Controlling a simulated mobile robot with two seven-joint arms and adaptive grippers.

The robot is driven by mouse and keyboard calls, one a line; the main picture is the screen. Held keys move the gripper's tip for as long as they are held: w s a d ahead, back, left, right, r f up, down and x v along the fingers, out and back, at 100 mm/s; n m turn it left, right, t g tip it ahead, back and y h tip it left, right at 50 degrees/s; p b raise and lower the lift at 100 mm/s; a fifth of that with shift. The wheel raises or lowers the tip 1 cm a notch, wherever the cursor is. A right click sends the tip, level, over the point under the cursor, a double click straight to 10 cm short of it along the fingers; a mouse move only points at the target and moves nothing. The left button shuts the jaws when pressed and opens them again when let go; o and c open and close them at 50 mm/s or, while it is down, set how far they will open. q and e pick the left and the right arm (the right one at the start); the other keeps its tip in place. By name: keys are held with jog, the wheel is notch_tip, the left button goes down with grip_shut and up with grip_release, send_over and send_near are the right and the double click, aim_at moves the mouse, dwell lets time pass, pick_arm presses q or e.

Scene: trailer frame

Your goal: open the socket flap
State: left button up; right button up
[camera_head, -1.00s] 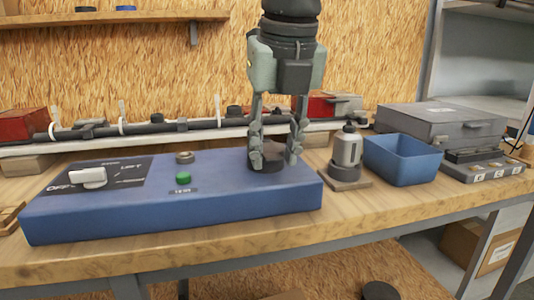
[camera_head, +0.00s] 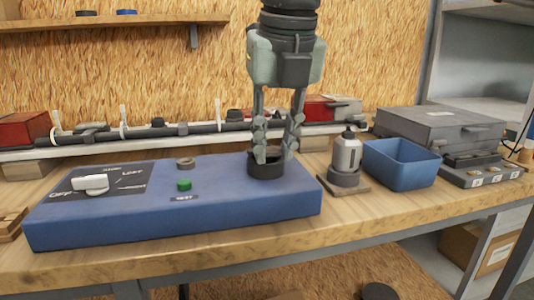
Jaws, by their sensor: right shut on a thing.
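The blue control box (camera_head: 125,222) lies on the workbench. A dark round socket (camera_head: 266,170) stands on the right end of its top. My right gripper (camera_head: 274,155) points straight down over the socket, its fingertips at the socket's rim. It is shut on the socket flap, which I cannot clearly tell apart from the dark socket between and behind the fingers. My left gripper is not in view.
The box top also bears a white knob (camera_head: 91,184), a green button (camera_head: 184,185) and a small dark ring (camera_head: 185,163). Right of the box stand a grey-white bottle (camera_head: 347,155), a blue bin (camera_head: 401,166) and a grey case (camera_head: 440,127).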

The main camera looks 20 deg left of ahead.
jog(key=shift+w+r, duration=0.1)
jog(key=shift+r, duration=0.5)
jog(key=shift+w+a+r+p, duration=0.2)
jog(key=shift+w+r+p, duration=0.05)
jog(key=shift+r+p, duration=0.4)
jog(key=shift+w+a+r+p, duration=0.2)
jog(key=shift+r+p, duration=0.3)
jog(key=shift+p, duration=0.2)
jog(key=shift+w+a+r+p, duration=0.25)
jog(key=shift+w+r, duration=0.15)
jog(key=shift+r, duration=0.1)
jog(key=shift+w+a+r+p, duration=0.1)
jog(key=shift+w+a+r, duration=0.15)
jog(key=shift+w+r, duration=0.2)
